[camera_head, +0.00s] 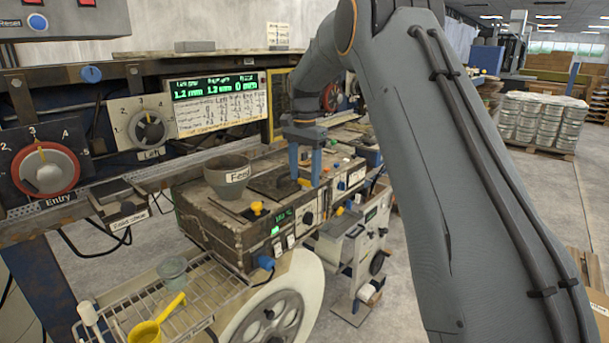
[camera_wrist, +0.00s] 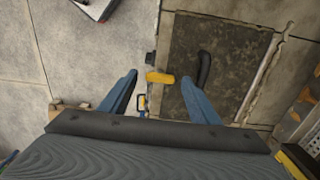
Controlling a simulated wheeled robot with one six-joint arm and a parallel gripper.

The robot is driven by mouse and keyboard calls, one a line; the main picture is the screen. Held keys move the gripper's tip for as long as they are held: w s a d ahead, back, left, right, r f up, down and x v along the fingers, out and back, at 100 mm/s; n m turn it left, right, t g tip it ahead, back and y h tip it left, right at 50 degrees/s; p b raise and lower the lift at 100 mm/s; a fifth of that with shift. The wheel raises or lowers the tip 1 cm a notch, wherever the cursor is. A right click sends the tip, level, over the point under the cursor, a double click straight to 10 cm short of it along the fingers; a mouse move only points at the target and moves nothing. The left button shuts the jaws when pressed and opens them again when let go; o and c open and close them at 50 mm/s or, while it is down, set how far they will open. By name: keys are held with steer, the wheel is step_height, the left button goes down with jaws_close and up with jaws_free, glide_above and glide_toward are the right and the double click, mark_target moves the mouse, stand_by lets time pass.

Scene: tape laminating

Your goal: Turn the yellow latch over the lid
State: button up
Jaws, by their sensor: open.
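The yellow latch (camera_wrist: 160,77) shows in the wrist view at the left edge of the dark, worn lid (camera_wrist: 225,45). It lies mostly beside the lid, with its right end at the lid's edge. The lid has a black handle (camera_wrist: 203,69). In the head view the latch (camera_head: 304,183) and lid (camera_head: 275,187) are on top of the machine, partly hidden by my fingers. My gripper (camera_wrist: 159,80) is open, one blue finger on each side of the latch. It points down from above in the head view (camera_head: 305,178). I cannot tell whether a finger touches the latch.
A grey Feed bowl (camera_head: 228,180) stands on the machine left of the lid. A yellow knob (camera_head: 257,208) sits on its front edge. A display panel (camera_head: 215,103) stands behind.

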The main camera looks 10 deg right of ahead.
mark_target(305, 180)
step_height(305, 180, up, 8)
steer(key=shift+f+b, duration=0.2)
steer(key=shift+b, duration=0.95)
steer(key=s+f+n, duration=0.3)
steer(key=s+f, duration=0.3)
steer(key=s, duration=0.6)
steer(key=s+f+n+t, duration=0.1)
steer(key=s+f+n, duration=0.3)
steer(key=s+f, duration=0.3)
steer(key=s+f+n, duration=0.4)
steer(key=s+f, duration=0.3)
steer(key=s, duration=1)
steer(key=shift+d, duration=0.15)
